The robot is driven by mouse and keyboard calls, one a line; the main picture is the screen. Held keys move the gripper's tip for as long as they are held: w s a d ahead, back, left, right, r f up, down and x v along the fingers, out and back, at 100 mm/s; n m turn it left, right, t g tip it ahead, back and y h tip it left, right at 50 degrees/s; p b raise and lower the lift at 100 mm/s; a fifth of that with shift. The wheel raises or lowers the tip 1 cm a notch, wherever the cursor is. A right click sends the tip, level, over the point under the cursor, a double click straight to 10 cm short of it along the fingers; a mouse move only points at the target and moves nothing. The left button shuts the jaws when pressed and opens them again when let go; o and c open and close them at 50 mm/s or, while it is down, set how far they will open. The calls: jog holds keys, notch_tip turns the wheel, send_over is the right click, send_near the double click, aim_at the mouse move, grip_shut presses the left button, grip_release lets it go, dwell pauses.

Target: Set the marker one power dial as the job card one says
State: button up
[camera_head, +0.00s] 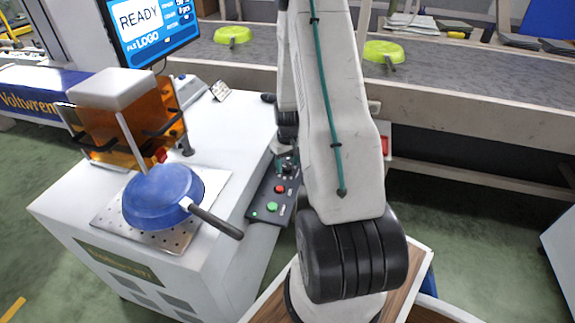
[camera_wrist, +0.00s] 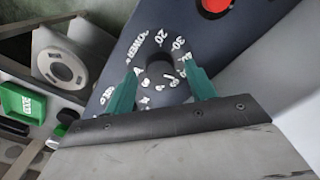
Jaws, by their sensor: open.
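The power dial (camera_wrist: 160,67) is a dark round knob on the dark control panel (camera_wrist: 101,100), ringed by white numbers; 20 and 30 are readable, as is part of the word POWER. My gripper (camera_wrist: 160,88) has its two teal fingers apart, one on each side of the knob; I cannot tell whether they touch it. The dial's pointer is not readable. In the head view the panel (camera_head: 262,203) is on the marker's right side, and my arm partly hides its far end. A small card (camera_head: 220,90) stands on the white worktop, its print too small to read.
The screen (camera_head: 150,27) shows READY and FILE LOGO. A blue pan (camera_head: 160,195) lies on the perforated plate (camera_head: 111,217), its handle pointing toward the panel. A red button (camera_wrist: 215,5) is close to the dial. The conveyor (camera_head: 480,85) behind carries green pans.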

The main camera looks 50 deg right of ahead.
aim_at(287, 167)
notch_tip(287, 167, up, 7)
jog(key=shift+f, duration=0.1)
dwell(0.7)
jog(key=s+a+r+n, duration=0.1)
jog(key=s+a+r, duration=0.5)
jog(key=a+r, duration=0.4)
jog(key=s+a+r+n+t, duration=0.1)
jog(key=s+a+r, duration=0.6)
jog(key=a+r, duration=0.3)
jog(key=s+a+r+n, duration=0.1)
jog(key=s+a+r, duration=0.5)
jog(key=a+r, duration=0.4)
jog(key=a, duration=0.4)
jog(key=shift+s+a+r+n, duration=0.2)
jog(key=shift+s+r+n, duration=0.1)
jog(key=shift+s+r, duration=0.1)
